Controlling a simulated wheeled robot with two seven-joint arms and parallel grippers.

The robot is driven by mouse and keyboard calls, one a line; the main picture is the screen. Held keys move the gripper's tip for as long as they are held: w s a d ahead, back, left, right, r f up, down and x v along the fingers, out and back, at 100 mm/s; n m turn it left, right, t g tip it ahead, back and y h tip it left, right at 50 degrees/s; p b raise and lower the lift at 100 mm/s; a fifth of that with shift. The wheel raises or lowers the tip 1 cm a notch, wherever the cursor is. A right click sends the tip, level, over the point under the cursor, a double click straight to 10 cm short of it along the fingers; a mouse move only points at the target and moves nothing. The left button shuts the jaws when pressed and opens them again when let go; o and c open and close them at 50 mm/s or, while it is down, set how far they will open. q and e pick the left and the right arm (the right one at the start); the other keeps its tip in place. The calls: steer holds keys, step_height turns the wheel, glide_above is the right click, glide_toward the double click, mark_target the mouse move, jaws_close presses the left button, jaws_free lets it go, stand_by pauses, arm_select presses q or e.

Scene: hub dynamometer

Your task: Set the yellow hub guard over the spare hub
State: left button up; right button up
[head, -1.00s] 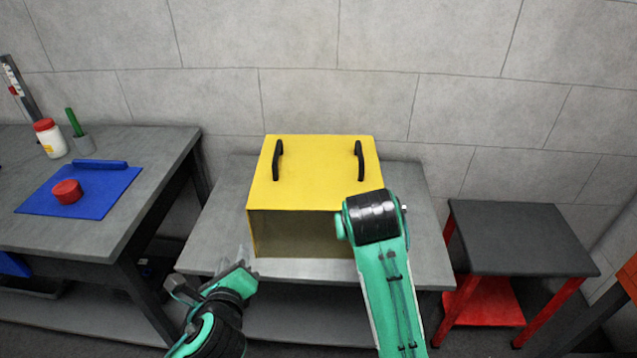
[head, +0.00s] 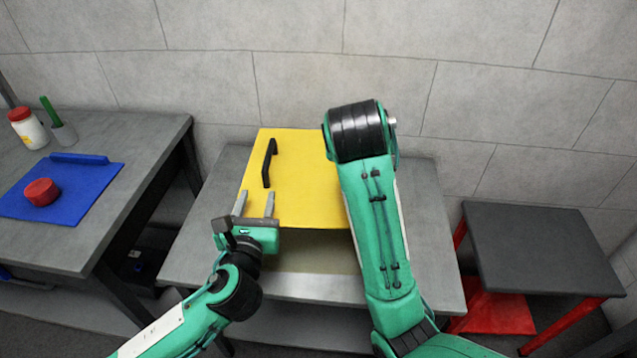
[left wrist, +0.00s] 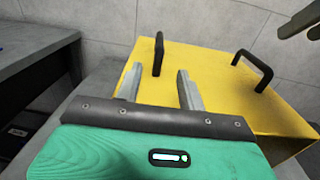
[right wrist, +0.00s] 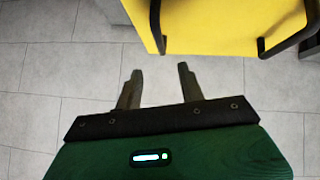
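The yellow hub guard (head: 300,190) is an open-fronted box on a grey bench, with two black handles on top. Its left handle (head: 269,163) shows in the head view; my right arm hides the right handle there. Both handles show in the left wrist view, left (left wrist: 158,52) and right (left wrist: 250,68). My left gripper (head: 255,202) is open and empty, its fingertips just short of the left handle. My right gripper (right wrist: 160,75) is open and empty, apart from the guard at the top of the right wrist view; my arm hides it in the head view. I see no spare hub.
A dark-topped red stand (head: 540,245) at right is bare. A block wall is behind.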

mark_target(265, 166)
arm_select(q)
steer(key=shift+s+r, duration=0.1)
steer(key=shift+s, duration=0.1)
steer(key=shift+w, duration=0.75)
steer(key=shift+w+d, duration=0.15)
steer(key=shift+w, duration=0.55)
steer(key=w, duration=0.7)
steer(key=w+d, duration=0.1)
steer(key=w, duration=0.3)
arm_select(e)
steer(key=x, duration=1.3)
steer(key=shift+w+d+f, duration=0.15)
steer(key=shift+f, duration=0.05)
arm_select(q)
steer(key=shift+c, duration=0.2)
arm_select(e)
steer(key=shift+c, duration=0.2)
arm_select(q)
jaws_close()
arm_select(e)
jaws_close()
